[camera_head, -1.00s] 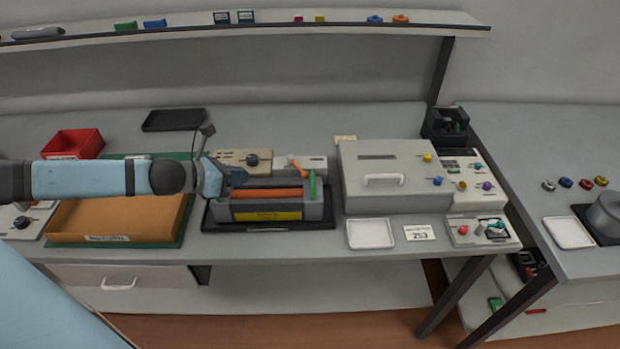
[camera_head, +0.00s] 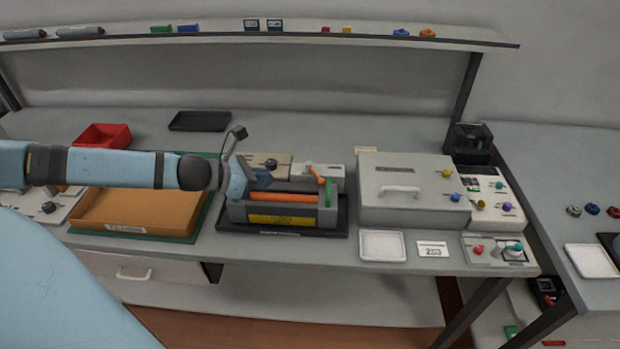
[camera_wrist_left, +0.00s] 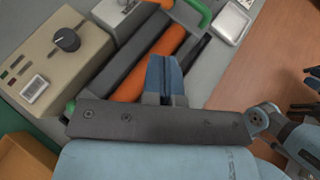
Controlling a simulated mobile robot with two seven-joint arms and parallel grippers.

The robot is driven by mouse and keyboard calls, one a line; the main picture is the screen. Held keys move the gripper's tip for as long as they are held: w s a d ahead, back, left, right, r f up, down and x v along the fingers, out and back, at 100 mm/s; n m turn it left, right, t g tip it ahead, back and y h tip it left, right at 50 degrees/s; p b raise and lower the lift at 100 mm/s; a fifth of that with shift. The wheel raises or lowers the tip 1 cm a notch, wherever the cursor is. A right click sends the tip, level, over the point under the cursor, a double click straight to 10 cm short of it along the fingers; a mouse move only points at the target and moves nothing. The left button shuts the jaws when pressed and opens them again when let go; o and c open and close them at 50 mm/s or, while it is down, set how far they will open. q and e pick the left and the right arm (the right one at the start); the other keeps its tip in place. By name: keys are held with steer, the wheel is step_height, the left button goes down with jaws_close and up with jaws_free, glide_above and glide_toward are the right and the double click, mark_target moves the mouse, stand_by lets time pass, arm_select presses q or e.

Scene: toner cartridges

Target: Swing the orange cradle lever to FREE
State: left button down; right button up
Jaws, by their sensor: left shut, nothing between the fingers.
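The orange lever (camera_head: 315,174) stands on a small pale box (camera_head: 330,174) behind the right part of the dark grey cradle (camera_head: 237,212). Its setting marks are too small to read. An orange roller (camera_head: 283,198) lies in the cradle, with a green handle (camera_head: 328,192) at its right end. My left gripper (camera_head: 264,180) is shut and empty above the cradle's left part, left of the lever and apart from it. In the left wrist view its closed blue fingers (camera_wrist_left: 164,65) are over the cradle and roller; a bit of the lever (camera_wrist_left: 163,3) shows at the top edge.
A beige box with a black knob (camera_head: 271,164) stands left of the lever's box. A large grey unit (camera_head: 410,205) with a handle stands close on the right. An orange-brown tray (camera_head: 100,223) lies on the left. The bench behind is largely clear.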

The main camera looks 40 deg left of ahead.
mark_target(319, 179)
arm_select(q)
steer(key=shift+x, duration=0.9)
steer(key=x, duration=1)
steer(key=shift+w+d+r, duration=0.2)
steer(key=shift+w+r, duration=0.05)
steer(key=shift+w+d+f, duration=0.15)
steer(key=shift+w+d, duration=0.15)
steer(key=shift+w, duration=0.25)
